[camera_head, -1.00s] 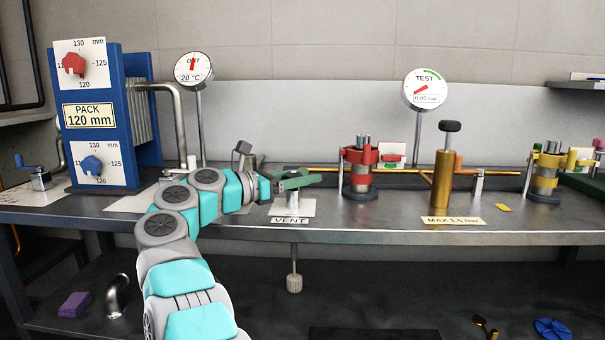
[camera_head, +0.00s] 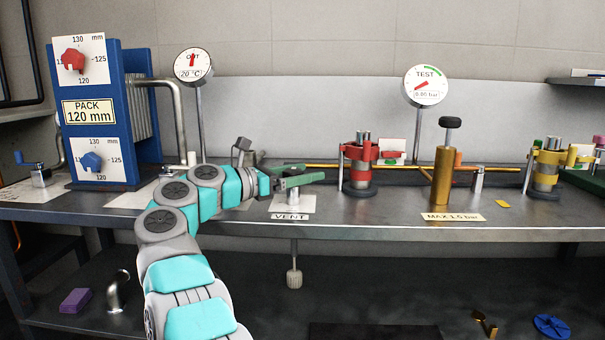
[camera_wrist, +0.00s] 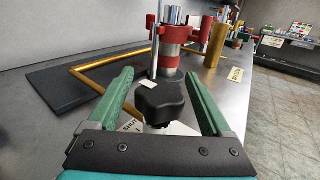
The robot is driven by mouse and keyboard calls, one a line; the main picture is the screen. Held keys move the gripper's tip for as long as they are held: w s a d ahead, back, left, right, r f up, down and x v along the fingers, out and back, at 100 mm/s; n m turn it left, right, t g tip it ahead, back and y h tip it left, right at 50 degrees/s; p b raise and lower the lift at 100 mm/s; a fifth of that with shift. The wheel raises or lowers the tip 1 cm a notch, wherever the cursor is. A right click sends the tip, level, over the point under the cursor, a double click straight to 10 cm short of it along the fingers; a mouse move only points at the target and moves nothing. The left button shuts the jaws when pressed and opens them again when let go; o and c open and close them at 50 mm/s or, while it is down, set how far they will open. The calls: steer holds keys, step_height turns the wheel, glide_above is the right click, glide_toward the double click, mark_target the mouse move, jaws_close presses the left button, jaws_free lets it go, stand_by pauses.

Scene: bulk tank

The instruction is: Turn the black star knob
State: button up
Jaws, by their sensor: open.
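The black star knob (camera_wrist: 160,102) shows in the wrist view, with a small white mark on its top. It stands above a pale plate with lettering, partly hidden by my gripper's dark body. My gripper (camera_wrist: 160,76) has its two green fingers apart, one on each side of the knob. Gaps show between the knob and both fingers, so neither appears to touch it. In the head view my gripper (camera_head: 318,177) is over the VENT plate (camera_head: 305,206), where a pale stem stands below the fingers. The knob itself is mostly hidden there.
A red-collared cylinder (camera_head: 361,176) stands right of my gripper, with a brass cylinder (camera_head: 443,178) farther right. A brass pipe (camera_wrist: 88,78) runs on the bench beyond my left finger. A blue plate pack (camera_head: 76,133) stands left.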

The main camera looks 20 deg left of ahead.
steer(key=v, duration=0.7)
steer(key=shift+s+a+b, duration=0.2)
steer(key=shift+a+b, duration=0.1)
steer(key=shift+b, duration=0.05)
steer(key=shift+s, duration=0.15)
